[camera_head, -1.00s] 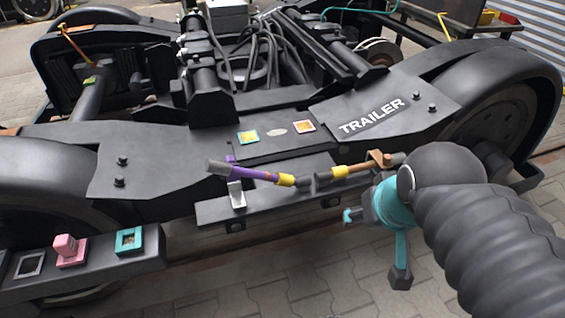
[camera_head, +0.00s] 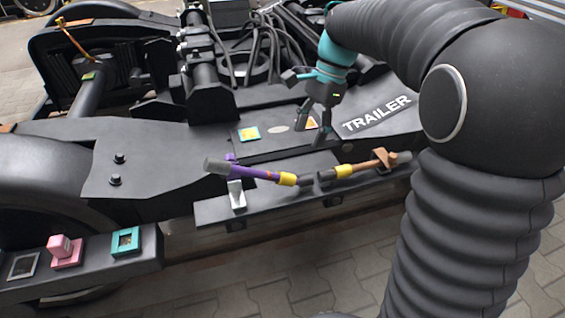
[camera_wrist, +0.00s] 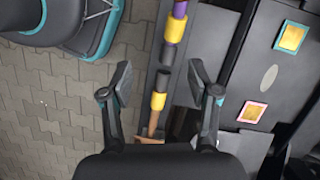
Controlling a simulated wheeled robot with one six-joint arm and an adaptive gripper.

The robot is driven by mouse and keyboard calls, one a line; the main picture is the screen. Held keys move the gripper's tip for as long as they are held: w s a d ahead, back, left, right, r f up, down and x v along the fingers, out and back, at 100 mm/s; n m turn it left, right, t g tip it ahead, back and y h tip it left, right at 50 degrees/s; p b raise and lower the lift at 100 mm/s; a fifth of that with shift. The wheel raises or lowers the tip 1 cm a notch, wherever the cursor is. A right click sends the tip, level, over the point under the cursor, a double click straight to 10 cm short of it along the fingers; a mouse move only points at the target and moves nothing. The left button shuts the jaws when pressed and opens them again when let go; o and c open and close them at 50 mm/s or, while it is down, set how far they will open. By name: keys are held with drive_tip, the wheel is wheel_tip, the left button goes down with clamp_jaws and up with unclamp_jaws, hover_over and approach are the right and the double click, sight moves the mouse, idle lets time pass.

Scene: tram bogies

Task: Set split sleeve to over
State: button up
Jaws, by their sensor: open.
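A purple rod (camera_head: 245,172) with a yellow band (camera_head: 287,179) and dark end lies along the front rail of the bogie. A brown rod (camera_head: 366,166) with a yellow band (camera_head: 343,171) and dark end (camera_head: 326,175) lies in line with it. A small gap separates the two dark ends. I cannot tell which part is the split sleeve. My gripper (camera_head: 312,130) is open and empty, pointing down above the bogie. In the wrist view its fingers (camera_wrist: 162,86) stand apart on either side of the brown rod's dark end (camera_wrist: 162,82), above it.
A pale bracket (camera_head: 237,194) and a brown bracket (camera_head: 384,158) stand by the rods. A bench (camera_head: 90,270) at lower left carries a pink block (camera_head: 64,250) and a teal frame (camera_head: 125,242). Paving in front is clear.

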sight(284, 178)
drive_tip(key=shift+m+g, duration=0.7)
drive_tip(key=shift+m, duration=0.2)
drive_tip(key=a+f, duration=0.2)
drive_tip(key=f, duration=0.3)
drive_tip(key=a+f+b, duration=0.1)
drive_tip(key=a+f, duration=0.1)
drive_tip(key=f, duration=0.2)
drive_tip(key=a+f+b, duration=0.1)
drive_tip(key=f, duration=0.4)
drive_tip(key=shift+s+a+f, duration=0.25)
drive_tip(key=shift+a+f, duration=0.1)
drive_tip(key=shift+a, duration=0.05)
clamp_jaws()
